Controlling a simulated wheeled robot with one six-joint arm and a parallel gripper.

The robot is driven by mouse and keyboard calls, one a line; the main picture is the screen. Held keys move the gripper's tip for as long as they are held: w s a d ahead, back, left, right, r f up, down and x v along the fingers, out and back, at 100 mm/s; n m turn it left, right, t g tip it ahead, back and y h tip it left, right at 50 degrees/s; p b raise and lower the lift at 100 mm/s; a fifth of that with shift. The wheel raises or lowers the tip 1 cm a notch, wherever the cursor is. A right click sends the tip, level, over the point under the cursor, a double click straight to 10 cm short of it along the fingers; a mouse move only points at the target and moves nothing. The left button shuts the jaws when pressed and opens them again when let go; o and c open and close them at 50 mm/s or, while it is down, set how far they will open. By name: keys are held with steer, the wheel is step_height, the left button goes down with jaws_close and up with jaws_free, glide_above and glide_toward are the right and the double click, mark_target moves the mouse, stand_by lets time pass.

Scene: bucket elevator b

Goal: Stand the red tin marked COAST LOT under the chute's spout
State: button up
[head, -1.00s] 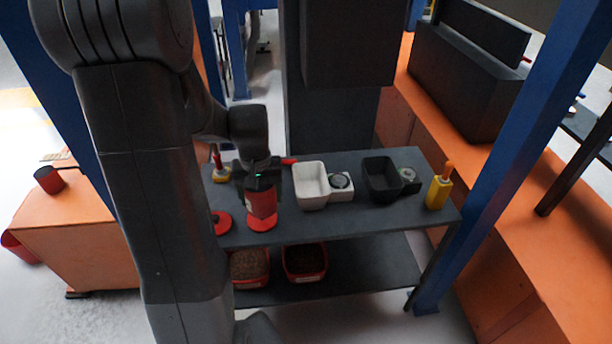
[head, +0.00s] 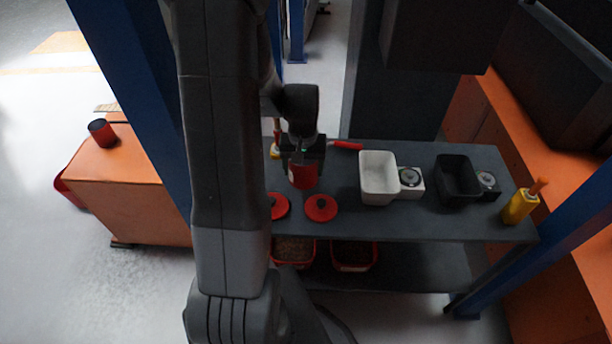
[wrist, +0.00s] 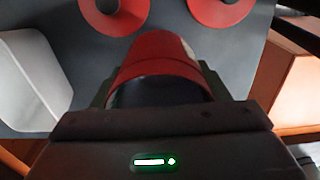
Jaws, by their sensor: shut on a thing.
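My gripper (head: 303,160) is shut on a red tin (head: 303,177) over the left part of the grey bench (head: 430,222). The tin also shows in the wrist view (wrist: 160,52), with a pale patch on its right side; no lettering is readable. A second red tin (head: 102,132) stands on the orange cabinet (head: 130,190) at the left, its marking unreadable. Two red discs with dark centres lie on the bench, one just in front of the held tin (head: 320,208) and one left of it (head: 278,206). I cannot make out the chute's spout.
A white bin (head: 379,180) and a black bin (head: 457,182) sit right of the tin, each beside a small dial. A yellow holder (head: 519,206) stands at the bench's right end. A dark box (head: 440,38) hangs above. Blue posts (head: 135,100) flank the bench.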

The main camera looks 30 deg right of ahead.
steer(key=shift+f, duration=1.85)
steer(key=shift+f+b, duration=0.2)
steer(key=shift+b, duration=0.15)
steer(key=o, duration=1.4)
steer(key=shift+c, duration=0.2)
steer(key=shift+r, duration=0.1)
